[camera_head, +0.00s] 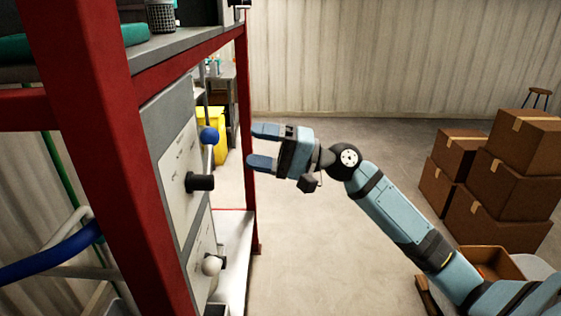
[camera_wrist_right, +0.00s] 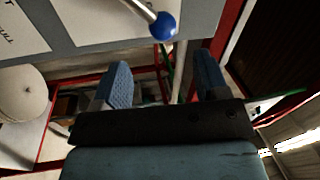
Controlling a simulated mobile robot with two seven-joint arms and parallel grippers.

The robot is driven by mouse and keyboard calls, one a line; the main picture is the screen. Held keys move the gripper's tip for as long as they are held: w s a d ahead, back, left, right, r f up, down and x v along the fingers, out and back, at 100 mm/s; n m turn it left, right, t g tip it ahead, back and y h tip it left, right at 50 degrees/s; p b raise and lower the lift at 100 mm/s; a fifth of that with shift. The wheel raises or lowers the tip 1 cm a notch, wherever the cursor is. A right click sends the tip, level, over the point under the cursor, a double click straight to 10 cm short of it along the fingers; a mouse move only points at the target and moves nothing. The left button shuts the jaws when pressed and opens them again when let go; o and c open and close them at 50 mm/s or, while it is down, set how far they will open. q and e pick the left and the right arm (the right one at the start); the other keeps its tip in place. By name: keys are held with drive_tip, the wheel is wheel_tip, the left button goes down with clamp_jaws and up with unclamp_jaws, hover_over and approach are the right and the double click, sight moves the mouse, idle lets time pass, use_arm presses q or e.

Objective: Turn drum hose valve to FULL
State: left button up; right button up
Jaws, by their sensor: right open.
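A grey panel (camera_head: 158,117) with white label plates stands on the red frame at the left. A valve lever with a blue ball knob (camera_head: 208,135) rises from a black hub (camera_head: 200,182); the knob also shows in the wrist view (camera_wrist_right: 164,27). Below it is a second lever with a white ball knob (camera_head: 212,265), seen large in the wrist view (camera_wrist_right: 22,97). My right gripper (camera_head: 251,145) is open and empty, to the right of the blue knob and apart from it. In the wrist view the knob is beyond the fingertips. My left gripper is out of view.
A red upright (camera_head: 246,130) stands behind the panel, near my right gripper. A blue hose (camera_head: 50,257) runs at the lower left. A yellow container (camera_head: 218,130) stands farther back. Cardboard boxes (camera_head: 513,183) are stacked at the right. The middle floor is clear.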

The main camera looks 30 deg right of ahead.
drive_tip(key=b+v, duration=0.1)
drive_tip(key=v, duration=0.3)
drive_tip(key=shift+s+d, duration=0.15)
drive_tip(key=shift+s, duration=0.05)
drive_tip(key=shift+f, duration=0.1)
